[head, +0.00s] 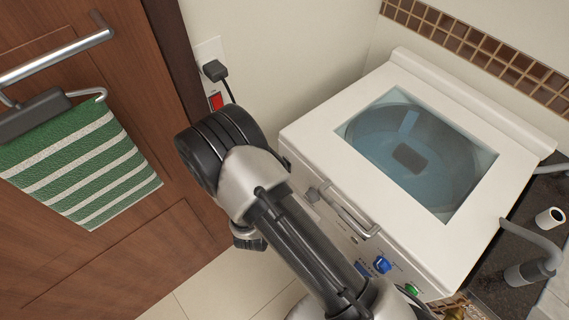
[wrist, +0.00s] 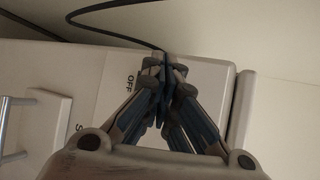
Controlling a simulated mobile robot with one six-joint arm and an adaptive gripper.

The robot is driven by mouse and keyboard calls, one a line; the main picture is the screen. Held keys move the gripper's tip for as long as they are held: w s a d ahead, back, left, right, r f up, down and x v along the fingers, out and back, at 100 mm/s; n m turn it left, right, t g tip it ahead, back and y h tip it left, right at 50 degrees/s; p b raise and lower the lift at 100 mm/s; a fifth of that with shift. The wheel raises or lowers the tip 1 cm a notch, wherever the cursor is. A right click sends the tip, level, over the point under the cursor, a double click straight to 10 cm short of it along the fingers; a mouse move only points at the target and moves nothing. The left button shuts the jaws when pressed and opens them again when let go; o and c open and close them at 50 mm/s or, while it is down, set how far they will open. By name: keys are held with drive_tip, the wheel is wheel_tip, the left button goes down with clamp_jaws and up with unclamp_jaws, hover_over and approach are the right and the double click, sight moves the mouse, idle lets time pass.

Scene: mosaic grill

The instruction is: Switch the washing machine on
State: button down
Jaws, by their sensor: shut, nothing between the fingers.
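The washing machine (head: 470,105) is white with a glass lid (head: 420,150) on top, in the right half of the head view. Its front face carries a metal handle (head: 345,212), a blue knob (head: 382,264) and a green knob (head: 411,288). My arm covers part of that face. In the wrist view, my gripper (wrist: 165,70) is shut and empty. Its fingertips are over a pale panel (wrist: 112,75) marked "OFF", with a partly hidden "S" lower down. The fingers hide whatever is directly behind them, and I cannot tell whether they touch the panel.
A wall socket (head: 208,51) holds a black plug (head: 214,70), with a red switch (head: 216,101) below it. A wooden door (head: 120,250) with a striped green towel (head: 80,165) stands left. A dark cable (wrist: 100,8) crosses the top of the wrist view.

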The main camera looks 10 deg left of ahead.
drive_tip(key=shift+s+a+f, duration=0.1)
drive_tip(key=shift+s+a, duration=0.4)
drive_tip(key=s+a, duration=0.3)
drive_tip(key=shift+s+a+f+b, duration=0.1)
drive_tip(key=shift+s+f+b, duration=0.2)
drive_tip(key=shift+s+f, duration=0.1)
idle(0.6)
